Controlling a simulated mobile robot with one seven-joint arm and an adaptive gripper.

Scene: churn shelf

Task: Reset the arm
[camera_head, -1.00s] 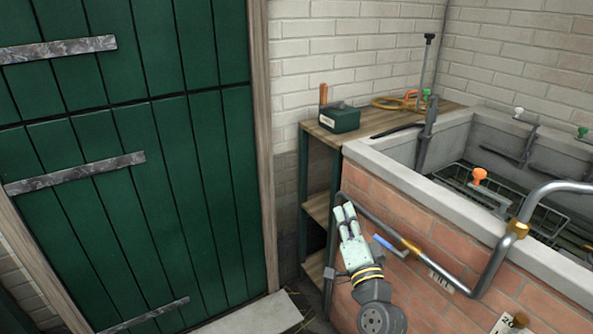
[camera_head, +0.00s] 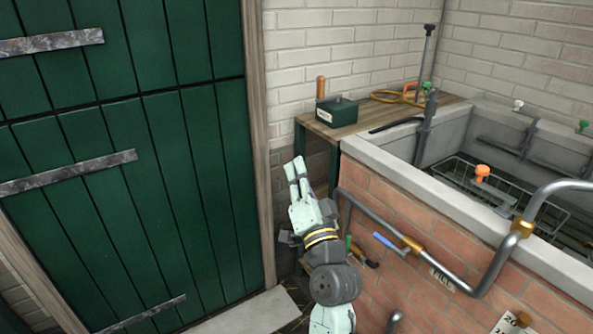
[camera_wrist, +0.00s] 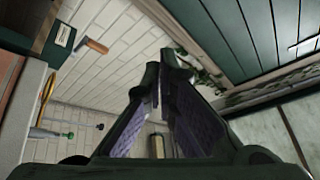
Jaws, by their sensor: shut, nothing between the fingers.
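My gripper (camera_head: 295,170) is pale green with a dark wrist and a yellow band. In the head view it points up in front of the wooden shelf, left of the brick basin's corner. Its fingers are shut with nothing between them. In the wrist view the dark fingers (camera_wrist: 165,75) with purple inner pads converge at the middle, and no object is held. My arm comes up from the bottom of the head view.
A green door (camera_head: 130,150) stands at left. A dark green box (camera_head: 337,111) and a yellow coil (camera_head: 395,97) lie on the shelf top. The brick basin (camera_head: 400,210) is at right, with a grey pipe (camera_head: 460,280) along its front. An orange-topped item (camera_head: 482,172) is inside.

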